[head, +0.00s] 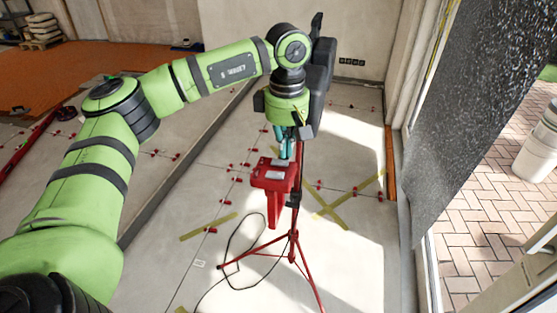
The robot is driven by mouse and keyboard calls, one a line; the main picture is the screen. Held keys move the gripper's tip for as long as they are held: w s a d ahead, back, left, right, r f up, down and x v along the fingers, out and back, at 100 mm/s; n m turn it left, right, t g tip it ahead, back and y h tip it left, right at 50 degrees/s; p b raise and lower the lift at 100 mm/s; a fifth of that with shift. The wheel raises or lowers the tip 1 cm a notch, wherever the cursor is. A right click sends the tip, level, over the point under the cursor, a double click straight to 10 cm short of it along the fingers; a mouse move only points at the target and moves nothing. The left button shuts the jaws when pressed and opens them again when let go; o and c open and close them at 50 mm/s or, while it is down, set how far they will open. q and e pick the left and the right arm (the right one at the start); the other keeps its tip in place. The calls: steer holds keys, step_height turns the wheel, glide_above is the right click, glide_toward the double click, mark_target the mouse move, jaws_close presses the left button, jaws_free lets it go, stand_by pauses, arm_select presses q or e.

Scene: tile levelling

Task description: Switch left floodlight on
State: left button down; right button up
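A red lamp-like body (272,178), which I take for a floodlight, is mounted on a red tripod stand (293,238) in the middle of the head view. My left gripper (284,152) points down from above with its teal fingertips at or just over the top of this red body. The fingers look close together; I cannot tell whether they touch it or how far they are open. A dark grey and black shape (319,85) beside my wrist is partly hidden, and I cannot tell what it is. No switch can be made out. My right gripper is out of view.
A black cable (232,262) loops on the tiled floor by the tripod's legs. Red levelling clips (236,170) and yellow tape strips (330,208) lie around. A dark speckled panel (465,110) and an opening to brick paving stand at the right.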

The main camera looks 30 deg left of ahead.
mark_target(285, 162)
arm_select(q)
steer(key=shift+f+b, duration=0.85)
steer(key=shift+f, duration=0.35)
stand_by(0.4)
steer(key=shift+r, duration=0.15)
steer(key=shift+r+p, duration=2.6)
steer(key=shift+r, duration=0.85)
